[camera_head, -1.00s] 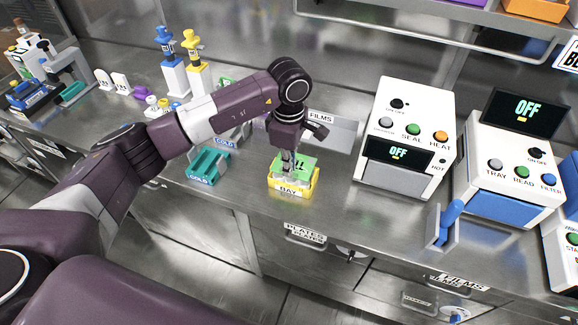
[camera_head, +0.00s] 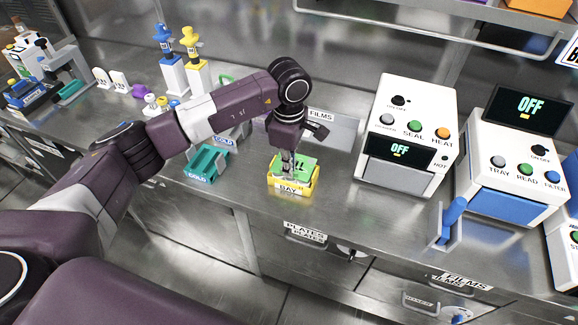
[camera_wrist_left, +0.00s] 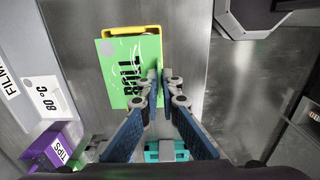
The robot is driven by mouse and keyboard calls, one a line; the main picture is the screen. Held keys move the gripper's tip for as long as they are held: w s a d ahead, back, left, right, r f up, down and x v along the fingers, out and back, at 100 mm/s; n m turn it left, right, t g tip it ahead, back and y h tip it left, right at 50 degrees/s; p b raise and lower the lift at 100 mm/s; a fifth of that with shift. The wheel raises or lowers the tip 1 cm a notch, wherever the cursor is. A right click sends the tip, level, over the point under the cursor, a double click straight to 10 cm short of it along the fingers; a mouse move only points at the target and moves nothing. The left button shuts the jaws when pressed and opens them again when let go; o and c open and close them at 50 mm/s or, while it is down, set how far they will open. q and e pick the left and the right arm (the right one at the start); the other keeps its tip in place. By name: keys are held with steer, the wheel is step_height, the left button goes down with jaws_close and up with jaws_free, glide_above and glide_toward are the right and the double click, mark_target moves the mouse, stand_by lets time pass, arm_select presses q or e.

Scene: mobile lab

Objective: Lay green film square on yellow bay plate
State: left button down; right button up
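The green film square (camera_head: 303,164), with black lettering, is at the yellow bay plate (camera_head: 291,190) on the bench. In the left wrist view the film (camera_wrist_left: 122,72) overlaps the yellow plate (camera_wrist_left: 146,29) and sits shifted to the left. Yellow rim shows along the top and right. My left gripper (camera_head: 288,158) is over the bay, pointing down. In its wrist view its fingertips (camera_wrist_left: 158,76) are close together at the film's right edge and appear to pinch it. Whether the film touches the plate is unclear. My right gripper is not in view.
A teal cold holder (camera_head: 205,166) stands left of the bay. A films box (camera_head: 335,132) is behind it. A white sealer with buttons (camera_head: 405,140) and a reader (camera_head: 510,170) stand to the right. Bench between bay and sealer is clear.

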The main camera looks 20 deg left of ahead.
arm_select(q)
steer(key=shift+f+b, duration=1)
steer(key=shift+f, duration=0.1)
steer(key=c, duration=2.1)
jaws_free()
steer(key=shift+r, duration=0.15)
step_height(320, 180, up, 12)
steer(key=shift+f, duration=0.1)
steer(key=shift+d, duration=0.1)
